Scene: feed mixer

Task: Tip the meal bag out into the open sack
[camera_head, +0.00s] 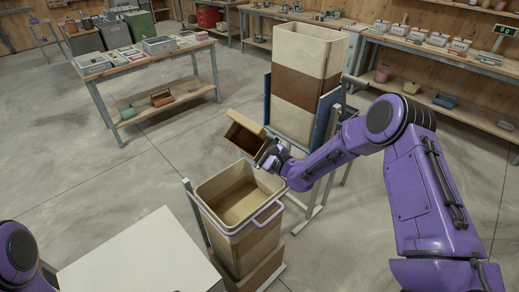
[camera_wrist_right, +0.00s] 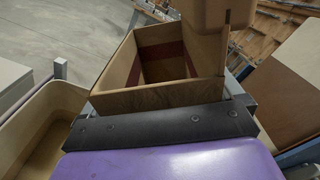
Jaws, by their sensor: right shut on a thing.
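The meal bag (camera_head: 246,134) is a small brown open-topped bag with a dark red band inside; it also shows in the right wrist view (camera_wrist_right: 150,98). My right gripper (camera_head: 268,156) is shut on its near side and holds it up, tilted, by the far rim of the open sack. I cannot tell whether meal is in it. The open sack (camera_head: 243,242) is tan, squarish and upright in a frame with a pale rim bar. Its mouth is open, and its edge shows at the left of the right wrist view (camera_wrist_right: 62,98). My left gripper is out of view.
A tall cream sack with a brown band (camera_head: 303,92) stands in a blue holder (camera_head: 328,118) just behind the meal bag. A white tabletop (camera_head: 140,260) lies left of the open sack. A bench (camera_head: 150,62) stands far left; the floor between is clear.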

